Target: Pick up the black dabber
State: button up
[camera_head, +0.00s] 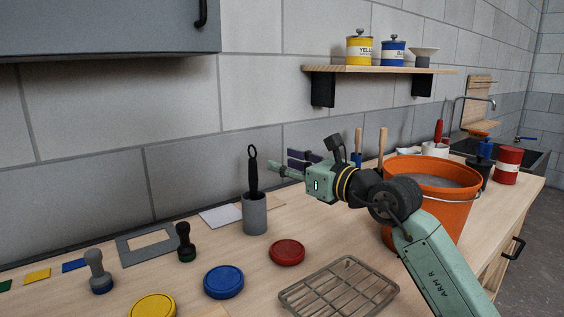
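The black dabber (184,240) stands upright on the wooden worktop, left of centre, with a rounded knob on top and a wider foot with a dark green tint near its base. A grey dabber (98,273) with a blue band at its foot stands to its left. My gripper (284,170) is up and to the right of the black dabber, well apart from it, pointing left.
A grey cup (255,214) with a black looped-handle tool stands between the dabber and my gripper. Red (287,252), blue (223,282) and yellow (153,307) round lids lie in front. A grey frame (128,255), wire rack (338,291) and orange bucket (432,198) are nearby.

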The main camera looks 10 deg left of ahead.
aim_at(186, 251)
jog(key=k+l, duration=0.2)
jog(key=l, duration=0.2)
jog(key=k+l, duration=0.2)
jog(key=l, duration=0.2)
jog(key=k+l, duration=0.2)
jog(key=l, duration=0.2)
